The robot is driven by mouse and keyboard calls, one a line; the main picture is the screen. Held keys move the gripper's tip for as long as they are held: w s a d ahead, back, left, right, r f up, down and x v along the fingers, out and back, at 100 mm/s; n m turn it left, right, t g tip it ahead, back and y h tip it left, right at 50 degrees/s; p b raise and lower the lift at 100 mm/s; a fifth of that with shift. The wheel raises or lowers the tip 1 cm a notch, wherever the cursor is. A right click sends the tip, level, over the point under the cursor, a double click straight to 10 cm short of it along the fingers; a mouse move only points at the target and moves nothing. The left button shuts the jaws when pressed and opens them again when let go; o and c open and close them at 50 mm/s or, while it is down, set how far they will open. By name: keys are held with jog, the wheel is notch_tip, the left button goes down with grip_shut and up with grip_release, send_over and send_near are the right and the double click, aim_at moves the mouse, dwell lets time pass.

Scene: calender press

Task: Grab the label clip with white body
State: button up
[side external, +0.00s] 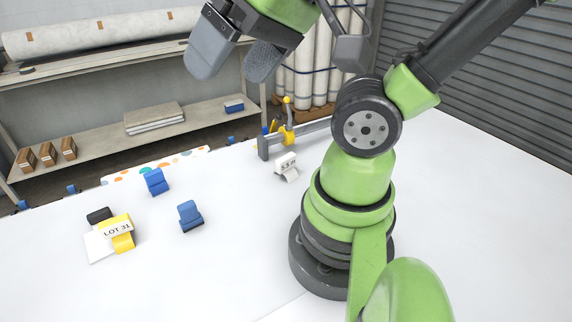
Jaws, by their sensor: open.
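A label clip with a white body (287,166) stands on the white table near the back edge, just left of my arm's base. It carries a small label with dark print that I cannot read for sure. My gripper (222,62) is high above the table at the top of the side external view, up and to the left of the white clip. Its two grey fingers are apart, with nothing between them. The gripper is well clear of the clip.
A yellow clip marked LOT 31 (122,236), a black clip (99,215) and two blue clips (190,216) (155,181) stand at left. A yellow-and-grey bar clamp (287,136) lies close behind the white clip. The table's front middle is clear.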

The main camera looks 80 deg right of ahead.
jog(key=m+g+h, duration=0.2)
jog(key=g, duration=0.5)
send_over(286, 157)
jog(key=f, duration=2)
jog(key=shift+a+f, duration=0.1)
jog(key=shift+a, duration=0.15)
notch_tip(286, 157, down, 4)
jog(key=shift+f, duration=0.1)
jog(key=shift+d+f, duration=0.15)
jog(key=shift+f, duration=1.35)
jog(key=shift+d+f, duration=0.1)
jog(key=shift+f, duration=1.4)
jog(key=c, duration=1)
